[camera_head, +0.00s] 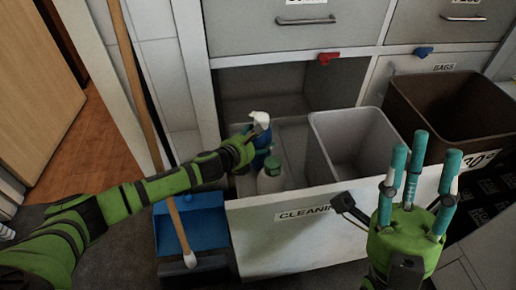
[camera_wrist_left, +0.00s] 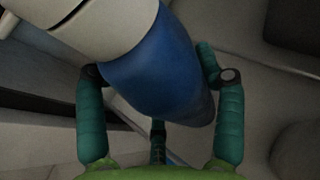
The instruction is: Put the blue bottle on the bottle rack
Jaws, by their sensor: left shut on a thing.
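The blue bottle (camera_head: 262,141) has a white spray head and stands roughly upright at the left of the open "CLEANING" drawer. My left gripper (camera_head: 246,145) is shut on it; the arm hides part of the bottle. In the left wrist view the blue bottle (camera_wrist_left: 155,70) runs between the fingers of my left gripper (camera_wrist_left: 160,78), one finger on each side, with its white upper part at top left. My right gripper (camera_head: 420,165) is open and empty, fingers pointing up, in front of the drawer's right side. I cannot make out a bottle rack for certain.
The drawer (camera_head: 290,225) also holds a pale bottle with a green cap (camera_head: 271,178) and a grey bin (camera_head: 355,140). A brown bin (camera_head: 450,105) stands to the right. A blue dustpan (camera_head: 200,222) and a wooden-handled broom (camera_head: 133,75) are at the left.

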